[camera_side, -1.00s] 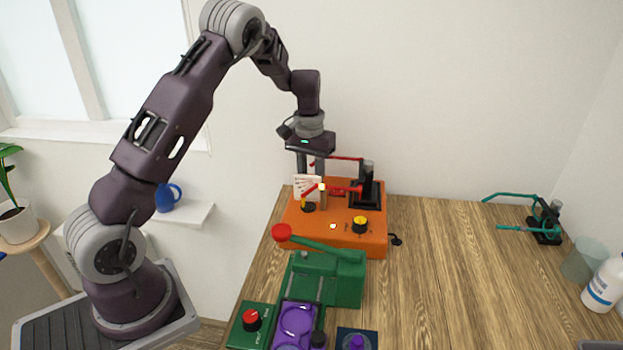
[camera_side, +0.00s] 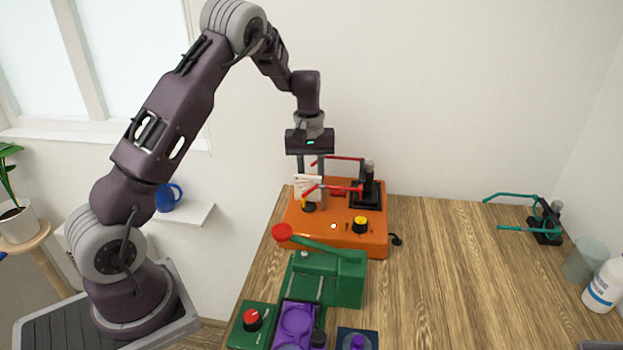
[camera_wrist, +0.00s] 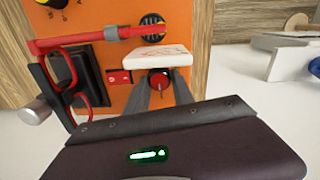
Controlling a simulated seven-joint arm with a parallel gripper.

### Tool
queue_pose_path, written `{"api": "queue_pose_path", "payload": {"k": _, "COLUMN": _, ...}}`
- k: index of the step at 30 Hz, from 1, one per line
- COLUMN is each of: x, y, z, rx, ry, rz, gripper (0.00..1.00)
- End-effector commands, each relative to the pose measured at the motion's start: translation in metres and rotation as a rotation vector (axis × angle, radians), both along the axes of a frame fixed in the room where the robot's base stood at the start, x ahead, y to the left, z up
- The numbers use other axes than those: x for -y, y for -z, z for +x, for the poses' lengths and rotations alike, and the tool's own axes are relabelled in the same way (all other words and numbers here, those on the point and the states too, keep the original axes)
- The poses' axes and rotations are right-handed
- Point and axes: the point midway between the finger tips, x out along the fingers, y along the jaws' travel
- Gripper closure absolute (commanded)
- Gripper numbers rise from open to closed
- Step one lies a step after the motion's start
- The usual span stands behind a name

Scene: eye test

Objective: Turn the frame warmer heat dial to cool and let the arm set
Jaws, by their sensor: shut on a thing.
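The orange frame warmer (camera_side: 345,236) stands at the back of the bench. My gripper (camera_wrist: 160,84) points straight down at its back left, fingers closed around a small dark knob with a red top (camera_wrist: 158,77), which I take for the heat dial. A white card (camera_side: 308,186) stands before the fingertips and hides them; it also shows in the wrist view (camera_wrist: 155,52). The dial's setting cannot be read.
Another yellow-topped dial (camera_side: 360,223) is at the warmer's front right. A green machine (camera_side: 335,280) with a red-ball lever (camera_side: 282,232) stands in front. Teal spectacles (camera_side: 520,228), a beaker (camera_side: 584,260) and a white bottle (camera_side: 606,285) are at the right. The bench between is clear.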

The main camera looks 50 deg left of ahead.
Motion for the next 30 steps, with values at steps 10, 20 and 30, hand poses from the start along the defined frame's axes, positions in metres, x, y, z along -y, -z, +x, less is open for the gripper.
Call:
{"api": "queue_pose_path", "payload": {"k": 10, "x": 0.0, "y": -0.001, "z": 0.001, "rx": 0.004, "ry": -0.001, "rz": 0.001, "gripper": 0.67}}
{"api": "queue_pose_path", "payload": {"k": 20, "x": 0.0, "y": -0.001, "z": 0.0, "rx": 0.001, "ry": 0.0, "rz": 0.0, "gripper": 0.49}}
{"api": "queue_pose_path", "payload": {"k": 30, "x": -0.001, "y": -0.052, "z": 0.0, "rx": 0.006, "ry": 0.0, "rz": 0.002, "gripper": 0.49}}
